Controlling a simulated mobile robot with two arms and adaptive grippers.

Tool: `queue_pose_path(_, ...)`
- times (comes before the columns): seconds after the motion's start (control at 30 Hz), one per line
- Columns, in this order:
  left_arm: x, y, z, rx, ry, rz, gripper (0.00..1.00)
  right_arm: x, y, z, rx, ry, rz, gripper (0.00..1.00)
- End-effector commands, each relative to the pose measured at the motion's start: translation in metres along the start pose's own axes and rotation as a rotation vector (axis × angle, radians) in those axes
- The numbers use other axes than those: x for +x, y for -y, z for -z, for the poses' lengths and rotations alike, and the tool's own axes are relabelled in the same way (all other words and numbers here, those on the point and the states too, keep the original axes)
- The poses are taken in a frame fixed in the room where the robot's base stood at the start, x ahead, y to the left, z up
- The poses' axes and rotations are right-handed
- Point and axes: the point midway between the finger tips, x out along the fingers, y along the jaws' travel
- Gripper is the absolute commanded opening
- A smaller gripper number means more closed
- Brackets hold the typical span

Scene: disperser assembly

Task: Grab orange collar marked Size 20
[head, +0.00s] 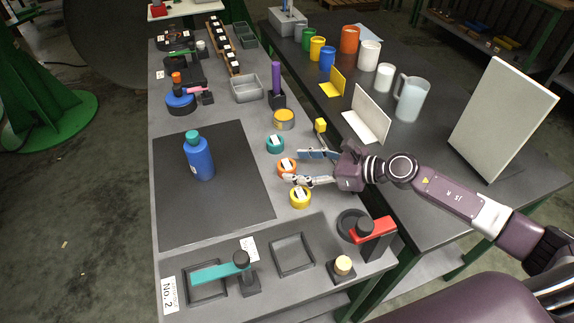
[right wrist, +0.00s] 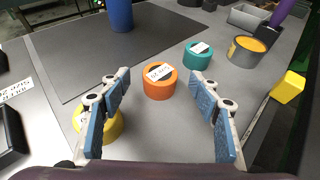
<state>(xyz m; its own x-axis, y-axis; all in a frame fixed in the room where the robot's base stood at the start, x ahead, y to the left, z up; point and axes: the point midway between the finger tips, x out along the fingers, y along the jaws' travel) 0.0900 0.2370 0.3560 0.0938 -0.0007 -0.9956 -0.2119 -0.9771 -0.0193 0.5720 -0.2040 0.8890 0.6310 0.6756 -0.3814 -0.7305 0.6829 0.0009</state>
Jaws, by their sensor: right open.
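The orange collar (head: 287,167) is a short ring with a white label on top, standing on the grey table between a teal collar (head: 275,144) and a yellow collar (head: 301,198). It also shows in the right wrist view (right wrist: 159,84), where its label print is too small to read. My right gripper (head: 300,168) is open and empty. In the right wrist view its two blue-padded fingers (right wrist: 166,100) are spread, with the orange collar ahead of and between them, apart from both. The left finger partly covers the yellow collar (right wrist: 106,122). My left gripper is not in view.
A blue bottle with a teal cap (head: 201,160) stands on the dark mat (head: 235,205) left of the collars. A yellow-grey ring (head: 284,120) and a purple-handled tool (head: 276,80) stand farther back. A yellow block (head: 320,125) is beside the gripper.

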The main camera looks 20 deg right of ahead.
Motion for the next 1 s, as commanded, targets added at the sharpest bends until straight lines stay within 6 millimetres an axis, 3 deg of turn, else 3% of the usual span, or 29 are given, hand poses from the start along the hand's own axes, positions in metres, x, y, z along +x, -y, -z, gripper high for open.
queue_pose_path(0.2, -0.009, 0.0, 0.001, 0.0, 0.0, 0.0, 0.59, 0.023, 0.0, -0.002, -0.001, 0.001, 0.0, 0.57)
queue_pose_path(0.47, -0.009, 0.0, 0.001, 0.0, 0.0, 0.0, 0.59, 0.025, 0.0, 0.0, -0.001, 0.0, 0.0, 0.57)
queue_pose_path(1.0, -0.009, -0.003, 0.001, 0.002, 0.001, -0.003, 0.59, 0.025, 0.0, 0.0, -0.001, 0.0, 0.0, 0.0)
